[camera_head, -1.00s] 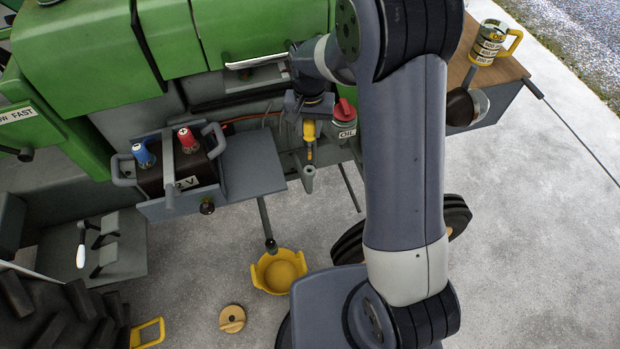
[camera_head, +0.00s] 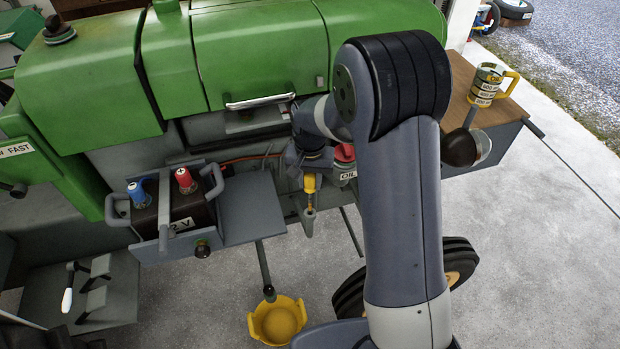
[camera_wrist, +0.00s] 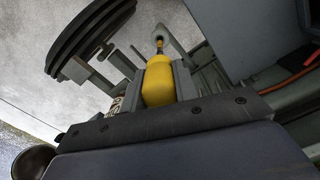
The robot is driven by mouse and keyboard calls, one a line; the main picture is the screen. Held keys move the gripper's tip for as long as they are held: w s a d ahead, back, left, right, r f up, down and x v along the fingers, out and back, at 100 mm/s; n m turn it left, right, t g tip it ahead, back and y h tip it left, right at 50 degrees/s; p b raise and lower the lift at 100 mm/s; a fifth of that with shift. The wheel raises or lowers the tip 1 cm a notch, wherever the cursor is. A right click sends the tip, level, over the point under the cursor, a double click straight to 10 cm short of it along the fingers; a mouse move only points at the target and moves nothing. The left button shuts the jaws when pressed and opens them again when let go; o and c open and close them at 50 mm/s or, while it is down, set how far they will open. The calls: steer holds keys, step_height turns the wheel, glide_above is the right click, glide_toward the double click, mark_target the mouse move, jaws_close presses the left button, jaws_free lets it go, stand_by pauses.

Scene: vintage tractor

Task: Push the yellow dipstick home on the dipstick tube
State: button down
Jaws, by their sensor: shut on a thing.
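My gripper (camera_head: 310,175) is shut on the yellow dipstick (camera_head: 310,184), below the green hood. The dipstick points down, its lower end at the mouth of the grey dipstick tube (camera_head: 309,222). I cannot tell how deep it sits. In the wrist view, the yellow handle (camera_wrist: 158,80) stands between the two fingers of my gripper (camera_wrist: 161,88), its narrow end pointing at the tube mouth (camera_wrist: 159,42). The handle hides part of the rod and tube.
The red oil cap (camera_head: 344,153) is close right of my gripper. A battery (camera_head: 175,212) with blue and red terminals stands left. A yellow pan (camera_head: 277,321) lies on the floor below. A wooden-topped bench (camera_head: 485,112) with a yellow-handled cup is at right.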

mark_target(310, 210)
steer(key=shift+f+b, duration=4.2)
steer(key=shift+f, duration=1.3)
steer(key=c, duration=1)
jaws_free()
steer(key=shift+c, duration=0.2)
step_height(310, 210, up, 11)
steer(key=shift+f+b, duration=0.1)
steer(key=shift+b, duration=0.25)
step_height(310, 210, down, 11)
steer(key=shift+r+p, duration=0.2)
steer(key=shift+p, duration=0.25)
steer(key=shift+r+p, duration=0.4)
steer(key=shift+r, duration=0.1)
steer(key=shift+r, duration=0.1)
